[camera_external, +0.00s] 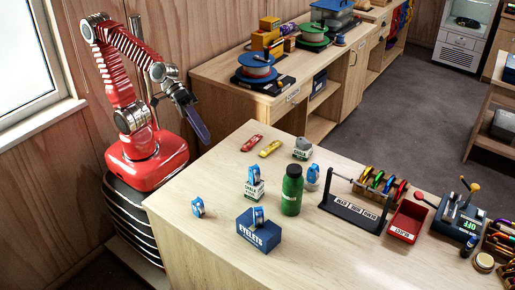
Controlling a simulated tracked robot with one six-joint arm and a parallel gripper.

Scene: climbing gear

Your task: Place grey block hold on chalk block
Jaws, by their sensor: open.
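A white chalk block (300,154) labelled CHALK stands on the bench's back part. A grey block hold (303,143) appears to rest on top of it. A second white chalk block (254,191) stands nearer the front, with a small blue and white piece (254,174) on top. My gripper (199,125) is raised beyond the bench's left back edge, well left of both chalk blocks, and points down to the right. Its jaws are open, with nothing seen between them. The fingers overlap in this view.
A green bottle (292,190) stands right of the front chalk block. A blue EYELETS box (258,235) with a blue piece on it is in front. Red and yellow carabiners (270,148) lie at the back. A black rack (352,212) and red tray (407,222) are right.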

